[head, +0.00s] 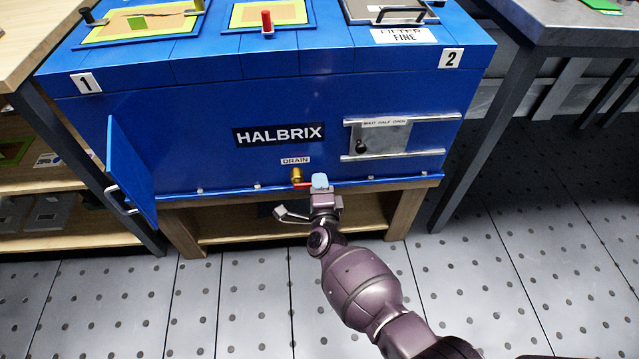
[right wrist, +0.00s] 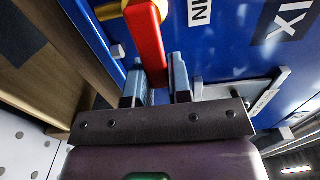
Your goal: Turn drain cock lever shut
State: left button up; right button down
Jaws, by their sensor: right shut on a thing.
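The brass drain cock (head: 297,174) sticks out of the blue HALBRIX cabinet's front, under the DRAIN label (head: 295,160). Its red lever (head: 302,185) points sideways to the right, about level, along the cabinet's lower edge. My right gripper (head: 320,182) is at the lever's free end, coming from the front. In the right wrist view the red lever (right wrist: 148,45) runs down from the yellow cock body (right wrist: 139,10) between the two blue-grey fingers of the gripper (right wrist: 157,82), which is shut on it. The fingers hide the lever's tip in the head view. My left gripper is out of view.
The blue cabinet (head: 190,125) stands on a wooden stand (head: 405,212). A blue door (head: 132,165) hangs open at its left. A sliding metal hatch (head: 380,138) is right of the drain. Tables flank both sides. The perforated floor (head: 230,310) in front is clear.

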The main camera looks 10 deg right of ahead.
jog(key=c, duration=1)
grip_release()
jog(key=shift+c, duration=0.2)
jog(key=shift+r, duration=0.1)
jog(key=shift+r, duration=0.3)
jog(key=r+p, duration=0.6)
jog(key=r, duration=0.5)
jog(key=shift+w+r, duration=0.15)
jog(key=shift+w, duration=0.05)
notch_tip(320, 180, up, 7)
jog(key=p, duration=0.3)
jog(key=shift+s, duration=0.1)
jog(key=shift+r+p, duration=0.4)
jog(key=shift+r, duration=0.1)
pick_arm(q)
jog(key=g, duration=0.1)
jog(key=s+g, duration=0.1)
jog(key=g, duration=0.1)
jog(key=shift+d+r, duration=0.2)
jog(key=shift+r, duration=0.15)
pick_arm(e)
jog(key=shift+s, duration=0.1)
jog(key=shift+f, duration=0.1)
